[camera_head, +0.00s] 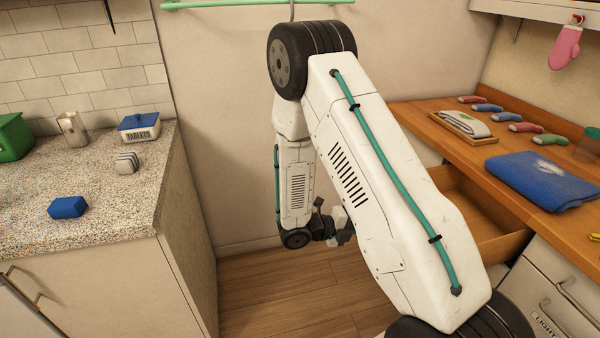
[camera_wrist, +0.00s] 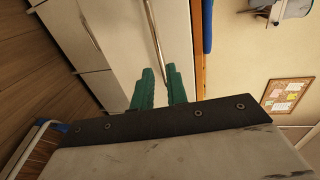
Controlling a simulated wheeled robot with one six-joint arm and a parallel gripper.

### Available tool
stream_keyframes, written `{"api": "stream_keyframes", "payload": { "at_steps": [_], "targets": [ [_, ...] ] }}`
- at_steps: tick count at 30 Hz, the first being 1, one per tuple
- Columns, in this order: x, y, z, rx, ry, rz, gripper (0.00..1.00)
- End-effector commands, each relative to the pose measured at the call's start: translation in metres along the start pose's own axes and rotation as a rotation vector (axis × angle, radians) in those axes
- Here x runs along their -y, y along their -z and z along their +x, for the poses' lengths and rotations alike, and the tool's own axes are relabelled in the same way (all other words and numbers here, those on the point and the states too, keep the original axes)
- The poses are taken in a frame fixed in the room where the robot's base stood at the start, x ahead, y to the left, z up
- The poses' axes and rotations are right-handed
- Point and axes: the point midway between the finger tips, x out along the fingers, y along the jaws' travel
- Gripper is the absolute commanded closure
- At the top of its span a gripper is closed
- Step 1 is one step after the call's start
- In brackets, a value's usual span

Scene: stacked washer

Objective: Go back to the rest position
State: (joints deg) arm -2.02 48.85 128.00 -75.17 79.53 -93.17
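My gripper shows in the wrist view (camera_wrist: 160,72) as two teal fingers with a gap between them. Nothing sits in the gap. Behind the fingers are pale cabinet fronts (camera_wrist: 115,30) with a long metal handle. In the head view my white arm is bent, its upper link crossing the middle of the picture. The forearm hangs down beyond it, near the bare wall. The gripper end is low over the wooden floor (camera_head: 270,300), partly hidden behind my arm, and its fingers cannot be made out there.
An open wooden drawer (camera_head: 480,215) juts out under the right counter (camera_head: 440,125), close to my arm. A folded blue towel (camera_head: 540,178) lies on that counter. At left, a speckled counter (camera_head: 110,220) holds a blue block (camera_head: 67,207) and a tablets box (camera_head: 139,126).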

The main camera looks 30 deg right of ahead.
Motion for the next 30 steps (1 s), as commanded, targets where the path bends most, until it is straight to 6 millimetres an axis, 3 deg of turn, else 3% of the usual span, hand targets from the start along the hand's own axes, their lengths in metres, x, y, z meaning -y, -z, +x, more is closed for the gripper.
{"api": "stream_keyframes", "payload": {
  "at_steps": [8, 14, 23, 30],
  "targets": [
    [-0.001, 0.001, 0.000, -0.004, -0.004, 0.081, 0.85],
    [-0.002, 0.034, -0.001, -0.139, -0.005, 0.370, 0.85],
    [0.049, 0.079, -0.032, -0.435, 0.006, 0.984, 0.85],
    [0.100, 0.112, -0.071, -0.731, 0.025, 1.489, 0.85]
  ]
}}
